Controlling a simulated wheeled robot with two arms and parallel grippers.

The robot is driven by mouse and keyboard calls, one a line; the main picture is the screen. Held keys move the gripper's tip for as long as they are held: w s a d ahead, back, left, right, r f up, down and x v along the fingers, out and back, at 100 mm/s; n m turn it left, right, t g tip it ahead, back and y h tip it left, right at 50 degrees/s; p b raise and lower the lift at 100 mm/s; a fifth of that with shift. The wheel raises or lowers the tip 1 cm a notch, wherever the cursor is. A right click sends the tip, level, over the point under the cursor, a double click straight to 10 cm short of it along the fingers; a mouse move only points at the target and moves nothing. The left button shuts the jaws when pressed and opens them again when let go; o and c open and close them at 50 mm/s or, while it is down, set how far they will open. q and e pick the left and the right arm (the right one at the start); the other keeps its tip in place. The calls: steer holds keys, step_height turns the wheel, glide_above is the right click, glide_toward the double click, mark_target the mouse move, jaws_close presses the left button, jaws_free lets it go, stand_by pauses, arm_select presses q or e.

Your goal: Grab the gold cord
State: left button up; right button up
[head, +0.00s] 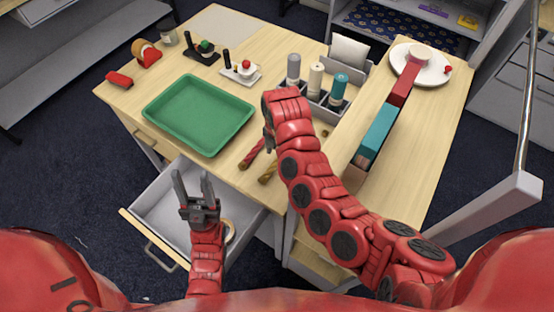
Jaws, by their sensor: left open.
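The gold cord (268,173) lies on the table near its front edge, partly hidden behind my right arm. A red cord (252,154) lies just left of it. My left gripper (193,188) is open and empty, pointing up over the open drawer, in front of the table and apart from the cords. My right gripper (267,136) is bent down over the table just beyond the cords; its own arm covers most of it, so its fingers and any contact are unclear.
A green tray (199,113) fills the table's left middle. The open drawer (164,192) juts out at the front with a tape roll (230,232) in it. A grey organizer (313,104) with several spools stands behind my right arm. Books (377,133) stand to the right.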

mark_target(277, 160)
steer(key=shift+a+f+p, duration=0.15)
steer(key=shift+f+p, duration=0.25)
steer(key=shift+f, duration=1.35)
jaws_close()
